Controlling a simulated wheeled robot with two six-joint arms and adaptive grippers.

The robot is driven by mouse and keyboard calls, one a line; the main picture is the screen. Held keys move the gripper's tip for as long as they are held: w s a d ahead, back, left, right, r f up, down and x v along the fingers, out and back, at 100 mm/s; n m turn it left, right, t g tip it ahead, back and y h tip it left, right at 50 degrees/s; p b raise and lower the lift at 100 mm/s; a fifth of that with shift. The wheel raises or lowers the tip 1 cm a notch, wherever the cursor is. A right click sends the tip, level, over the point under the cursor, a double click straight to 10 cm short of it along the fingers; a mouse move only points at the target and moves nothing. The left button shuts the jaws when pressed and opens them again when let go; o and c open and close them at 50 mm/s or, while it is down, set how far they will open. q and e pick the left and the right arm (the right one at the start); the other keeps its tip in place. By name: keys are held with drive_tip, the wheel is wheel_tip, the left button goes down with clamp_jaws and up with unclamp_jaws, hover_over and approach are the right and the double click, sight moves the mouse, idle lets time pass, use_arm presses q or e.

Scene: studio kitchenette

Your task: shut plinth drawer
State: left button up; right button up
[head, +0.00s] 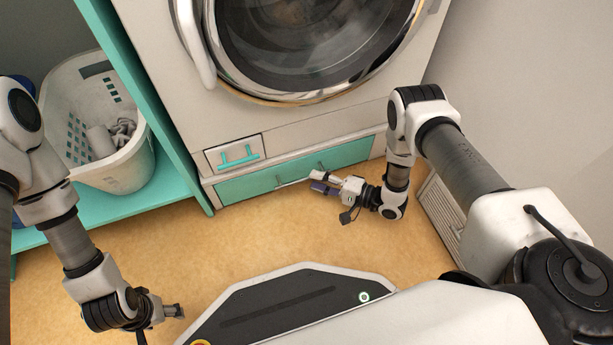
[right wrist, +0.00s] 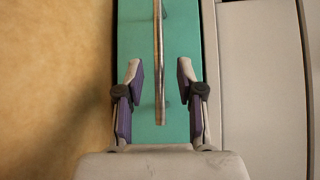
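The plinth drawer (head: 250,186) is a low teal front under the washing machine, just above the floor. In the head view its front looks near the line of the machine's base; I cannot tell whether it stands out slightly. Its thin metal bar handle (right wrist: 159,60) runs between the open fingers of my right gripper (right wrist: 159,95) in the right wrist view, touching neither finger. In the head view my right gripper (head: 325,184) is at the right part of the drawer front. My left gripper (head: 174,311) is low over the floor at the left, away from the drawer; its fingers are too small to read.
The washing machine (head: 290,110) stands above, with a small flap with a teal handle (head: 239,155) at lower left. A white laundry basket (head: 130,168) sits on a teal shelf at left. A grey louvred panel (head: 440,215) is at right. Floor (head: 215,250) before the drawer is clear.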

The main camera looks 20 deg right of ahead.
drive_tip(key=v, duration=0.7)
drive_tip(key=shift+s+d, duration=0.15)
